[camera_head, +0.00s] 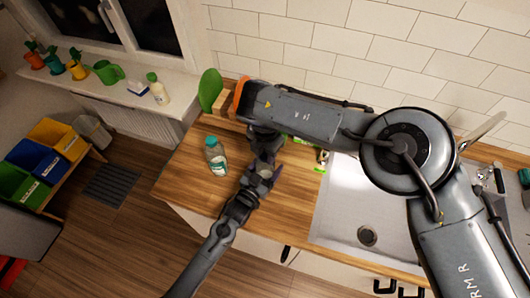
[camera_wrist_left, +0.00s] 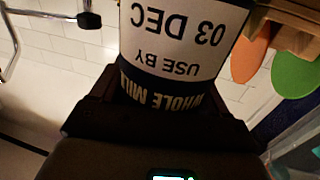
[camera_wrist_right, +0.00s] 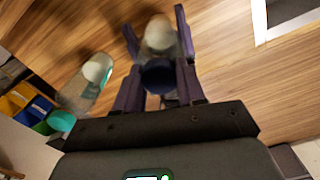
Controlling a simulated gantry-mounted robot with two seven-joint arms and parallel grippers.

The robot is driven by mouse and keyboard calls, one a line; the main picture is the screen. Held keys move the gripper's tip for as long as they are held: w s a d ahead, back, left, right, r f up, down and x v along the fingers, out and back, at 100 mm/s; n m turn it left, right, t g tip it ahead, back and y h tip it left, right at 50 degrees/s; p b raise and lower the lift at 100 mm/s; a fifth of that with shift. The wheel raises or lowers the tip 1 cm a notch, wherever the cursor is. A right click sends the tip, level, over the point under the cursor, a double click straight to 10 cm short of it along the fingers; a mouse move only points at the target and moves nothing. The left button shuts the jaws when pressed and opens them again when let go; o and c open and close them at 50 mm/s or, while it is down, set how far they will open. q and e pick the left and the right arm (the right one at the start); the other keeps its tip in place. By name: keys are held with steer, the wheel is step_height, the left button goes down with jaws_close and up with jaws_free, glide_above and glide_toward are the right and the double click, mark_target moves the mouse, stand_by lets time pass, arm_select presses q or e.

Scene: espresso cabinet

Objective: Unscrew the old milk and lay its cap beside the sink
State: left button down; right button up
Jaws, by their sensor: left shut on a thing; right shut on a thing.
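The milk bottle (camera_wrist_left: 172,42), with a dark label reading "WHOLE MILK" and "USE BY 03 DEC", fills the top of the left wrist view. My left gripper (camera_head: 261,177) is shut around it above the wooden counter. Its pale round top (camera_wrist_right: 159,33) shows between the left fingers in the right wrist view. My right gripper (camera_head: 263,145) is above the bottle, shut on a dark blue round cap (camera_wrist_right: 159,75). The cap overlaps the bottle's top in the picture; I cannot tell whether they touch. The steel sink (camera_head: 340,215) is to the right.
A clear bottle with a teal label (camera_head: 216,157) stands on the wooden counter (camera_head: 196,185), left of my grippers. Small green items and boards stand along the wall. My right arm hides part of the sink and back counter. The counter's front left is clear.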

steer(key=n, duration=0.2)
steer(key=shift+n, duration=0.3)
steer(key=shift+r, duration=0.25)
stand_by(0.3)
steer(key=shift+r, duration=0.7)
jaws_close()
arm_select(q)
steer(key=shift+a+f, duration=0.1)
steer(key=shift+f, duration=0.1)
arm_select(e)
steer(key=shift+r, duration=0.15)
arm_select(q)
steer(key=shift+r, duration=0.1)
arm_select(e)
steer(key=shift+r, duration=2.05)
arm_select(q)
jaws_free()
steer(key=shift+r, duration=0.1)
